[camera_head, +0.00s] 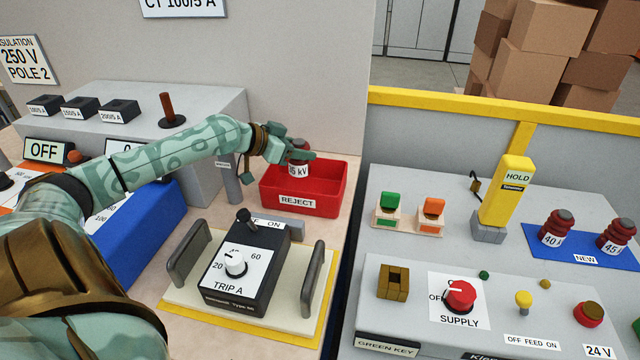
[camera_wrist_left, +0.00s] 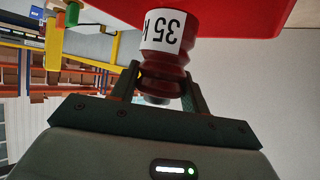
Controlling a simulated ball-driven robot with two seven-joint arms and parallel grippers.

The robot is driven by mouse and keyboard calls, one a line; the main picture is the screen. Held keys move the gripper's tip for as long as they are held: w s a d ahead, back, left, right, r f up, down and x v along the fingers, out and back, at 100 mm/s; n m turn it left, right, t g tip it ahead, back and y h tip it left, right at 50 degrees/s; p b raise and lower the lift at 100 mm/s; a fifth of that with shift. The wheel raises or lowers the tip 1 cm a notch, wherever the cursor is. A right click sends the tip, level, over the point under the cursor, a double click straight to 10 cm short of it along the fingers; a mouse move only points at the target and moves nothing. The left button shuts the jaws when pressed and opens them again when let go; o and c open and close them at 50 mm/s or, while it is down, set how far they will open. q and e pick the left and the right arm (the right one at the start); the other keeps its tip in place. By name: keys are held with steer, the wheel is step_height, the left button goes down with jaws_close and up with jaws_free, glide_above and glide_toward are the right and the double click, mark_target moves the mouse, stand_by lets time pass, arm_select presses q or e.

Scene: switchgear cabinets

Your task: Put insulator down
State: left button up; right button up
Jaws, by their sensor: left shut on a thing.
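My left gripper (camera_head: 288,155) is shut on a dark red ribbed insulator (camera_head: 299,170) with a white label ending in "5 kV". It holds the insulator over the red REJECT bin (camera_head: 330,200), near the bin's back left. In the left wrist view the insulator (camera_wrist_left: 165,60) sits between the fingers (camera_wrist_left: 160,90), and its label reads "35 k". The red bin (camera_wrist_left: 220,15) shows beyond it. I cannot tell whether the insulator touches the bin's floor. My right gripper is not in view.
Two more red insulators, labelled 40 (camera_head: 557,228) and 45 (camera_head: 616,235), stand on the blue NEW mat (camera_head: 575,257) at right. The TRIP A unit (camera_head: 243,270) with two upright handles stands in front of the bin. A grey panel wall (camera_head: 300,70) rises behind the bin.

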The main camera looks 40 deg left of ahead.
arm_select(q)
steer(key=w+f, duration=0.1)
steer(key=w+d+f+b, duration=0.1)
steer(key=f, duration=0.1)
steer(key=w+d+f, duration=0.1)
steer(key=f, duration=0.1)
steer(key=shift+w+d+f, duration=0.1)
steer(key=shift+w+d, duration=0.1)
step_height(320, 180, down, 3)
steer(key=shift+d+f+b, duration=0.1)
steer(key=shift+b, duration=0.65)
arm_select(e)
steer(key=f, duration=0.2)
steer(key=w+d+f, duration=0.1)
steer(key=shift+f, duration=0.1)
arm_select(q)
steer(key=o, duration=0.8)
steer(key=shift+s+f, duration=0.1)
steer(key=shift+c, duration=0.2)
steer(key=o, duration=0.4)
